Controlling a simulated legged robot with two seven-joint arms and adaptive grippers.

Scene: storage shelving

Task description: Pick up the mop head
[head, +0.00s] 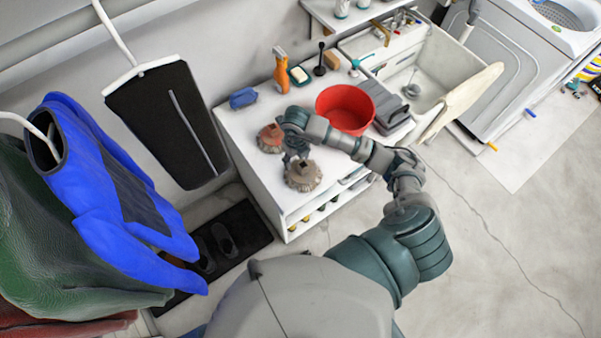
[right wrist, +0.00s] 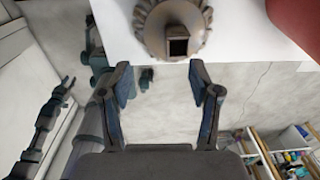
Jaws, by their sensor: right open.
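A round grey-brown fringed head with a square socket, which looks like the mop head (head: 303,177), lies on the white cabinet top near its front edge. In the right wrist view the mop head (right wrist: 150,22) is at the top, beyond the fingertips, with its socket facing me. My right gripper (head: 297,157) is just above and behind it in the head view. The right gripper (right wrist: 160,78) is open, with nothing between its fingers. A similar reddish brush head (head: 268,141) lies behind the gripper, partly hidden by it. My left gripper does not show.
A red basin (head: 346,106) stands to the right of the gripper on the white cabinet (head: 262,178). A blue brush (head: 243,97), an orange spray bottle (head: 281,72) and a soap dish (head: 299,75) stand behind. A grey box (head: 390,112) and sink (head: 425,68) are at the right.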

